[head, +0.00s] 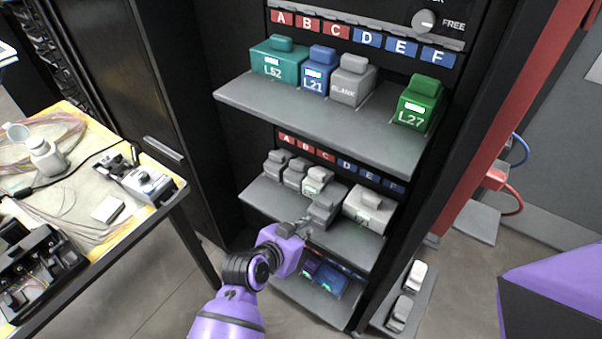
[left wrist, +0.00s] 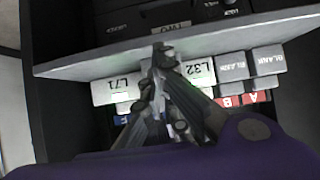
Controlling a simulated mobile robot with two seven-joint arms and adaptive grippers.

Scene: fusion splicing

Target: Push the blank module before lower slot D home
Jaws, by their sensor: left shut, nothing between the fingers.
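The grey blank module (head: 323,211) stands on the lower shelf (head: 260,196), before slot D. It sticks out toward me past the module L32 (head: 317,181) on its left. My left gripper (head: 306,224) is shut and empty, its fingertips close in front of the blank module; I cannot tell whether they touch it. In the left wrist view, the picture is upside down and the shut left fingers (left wrist: 163,58) lie between the modules L71 (left wrist: 116,88) and L32. They hide most of the slot D area there. My right gripper is not in view.
The wide module L71 stands right of slot D, close to the blank one. Two blank modules (left wrist: 248,65) fill the slots beyond L32. The upper shelf (head: 300,119) overhangs with several modules. A cluttered table (head: 135,222) stands at the left. A red post (head: 495,120) borders the right.

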